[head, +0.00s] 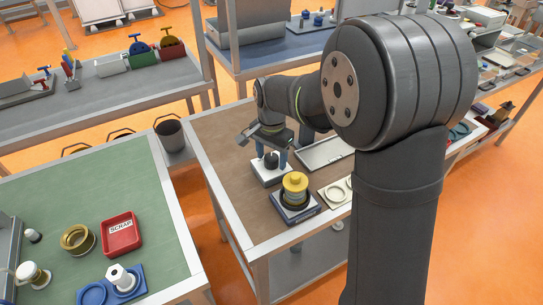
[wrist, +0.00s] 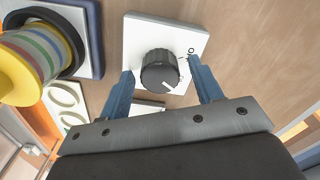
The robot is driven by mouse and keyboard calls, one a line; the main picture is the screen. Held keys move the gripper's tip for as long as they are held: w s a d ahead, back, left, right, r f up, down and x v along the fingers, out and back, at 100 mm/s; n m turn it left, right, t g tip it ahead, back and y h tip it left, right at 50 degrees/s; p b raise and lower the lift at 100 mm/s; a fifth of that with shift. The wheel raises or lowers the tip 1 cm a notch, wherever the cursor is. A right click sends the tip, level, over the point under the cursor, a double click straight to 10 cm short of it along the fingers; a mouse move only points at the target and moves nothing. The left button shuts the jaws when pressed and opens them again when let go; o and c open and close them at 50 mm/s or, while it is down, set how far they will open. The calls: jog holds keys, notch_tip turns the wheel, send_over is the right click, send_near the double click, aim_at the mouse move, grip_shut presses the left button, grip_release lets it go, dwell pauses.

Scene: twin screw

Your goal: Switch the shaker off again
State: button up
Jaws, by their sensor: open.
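A white switch box (head: 268,177) with a black knob (head: 271,160) stands on the brown bench. In the wrist view the ridged knob (wrist: 158,68) has a white pointer line directed to the lower right, and lettering that seems to read ON is on the box's upper right. My gripper (wrist: 161,66) is open, with one blue finger on each side of the knob; whether they touch it I cannot tell. The shaker (head: 297,212) is a dark blue base beside the box, holding a yellow-topped jar (head: 294,186) with striped sides in the wrist view (wrist: 35,60).
A cream plate with round recesses (head: 333,194) lies right of the shaker. A pale tray (head: 325,152) lies behind it. The green bench at left holds a red SCRAP tray (head: 121,234) and a brass ring (head: 77,240). A dark bin (head: 170,134) stands between the benches.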

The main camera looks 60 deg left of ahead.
jog(key=shift+f, duration=0.2)
jog(key=shift+c, duration=0.2)
jog(key=c, duration=0.9)
jog(key=shift+c, duration=0.2)
jog(key=shift+n, duration=0.3)
jog(key=n, duration=1.1)
jog(key=shift+n, duration=0.3)
jog(key=shift+r, duration=0.1)
